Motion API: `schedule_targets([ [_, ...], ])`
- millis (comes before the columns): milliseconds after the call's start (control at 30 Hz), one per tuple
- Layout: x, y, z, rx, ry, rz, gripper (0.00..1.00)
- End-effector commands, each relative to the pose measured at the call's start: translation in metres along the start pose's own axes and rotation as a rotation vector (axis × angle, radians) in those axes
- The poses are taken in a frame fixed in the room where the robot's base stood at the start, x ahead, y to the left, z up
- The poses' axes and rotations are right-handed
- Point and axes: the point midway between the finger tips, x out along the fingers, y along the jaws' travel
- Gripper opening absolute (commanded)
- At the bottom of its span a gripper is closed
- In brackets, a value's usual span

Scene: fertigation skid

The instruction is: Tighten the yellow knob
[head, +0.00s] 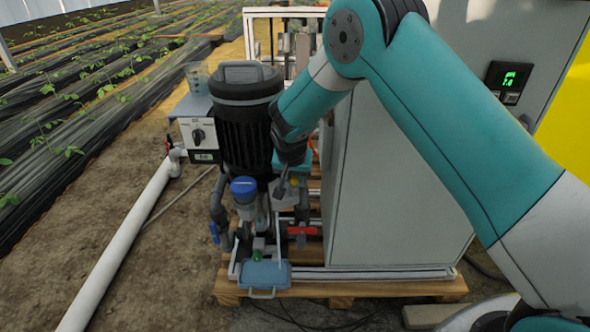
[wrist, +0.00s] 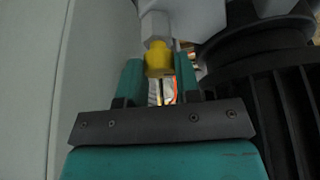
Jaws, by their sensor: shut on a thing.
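The yellow knob (wrist: 159,60) sits between the two green fingers of my gripper (wrist: 159,82) in the wrist view. It hangs below a pale grey hex fitting (wrist: 155,24). The fingers stand on either side of it and are shut on it. In the head view a small part of the yellow knob (head: 295,182) shows at the end of my arm, in front of the skid. My gripper is small and partly hidden there by my own wrist, so its fingers are hard to make out.
A black ribbed pump motor (head: 248,130) stands close to the left of my arm; it also fills the right of the wrist view (wrist: 270,100). A grey cabinet (head: 400,180) stands close on the other side. A blue-capped filter (head: 244,190) and red valve handle (head: 302,231) are low in front.

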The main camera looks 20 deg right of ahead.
Motion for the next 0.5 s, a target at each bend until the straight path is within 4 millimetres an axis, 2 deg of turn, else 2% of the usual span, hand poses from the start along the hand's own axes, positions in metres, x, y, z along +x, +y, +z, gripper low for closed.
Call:
schedule_targets([
  [500,-0.0003,-0.0021,-0.0008,0.454,0.001,0.189,0.07],
])
